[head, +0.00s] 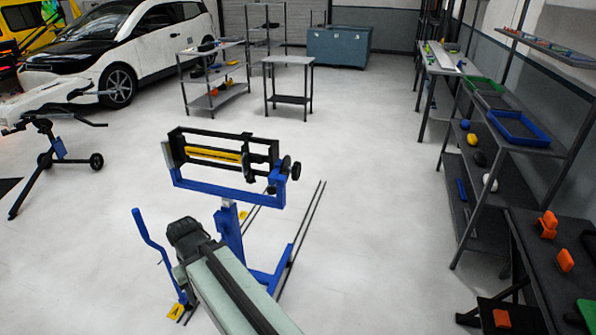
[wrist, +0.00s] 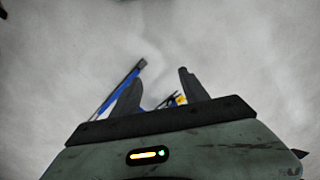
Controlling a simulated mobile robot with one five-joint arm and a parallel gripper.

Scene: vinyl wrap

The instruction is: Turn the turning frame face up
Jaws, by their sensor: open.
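The turning frame (head: 222,157) stands in the middle of the head view. It has black rails, a yellow bar along its middle, and dark round knobs at its right end. A blue cradle (head: 215,190) and a blue post carry it. I cannot tell which side is its face. My gripper (head: 185,228) is in front of and below the frame, apart from it. In the wrist view my gripper (wrist: 161,77) has its fingers spread with nothing held between them. Blue and yellow parts of the stand show small beyond the fingers.
A blue lever (head: 150,240) rises left of my gripper. Dark floor rails (head: 303,235) run right of the stand. A black-and-blue stand (head: 57,150) is at left, shelving (head: 475,170) along the right wall, a table (head: 288,62) behind. The pale floor between is clear.

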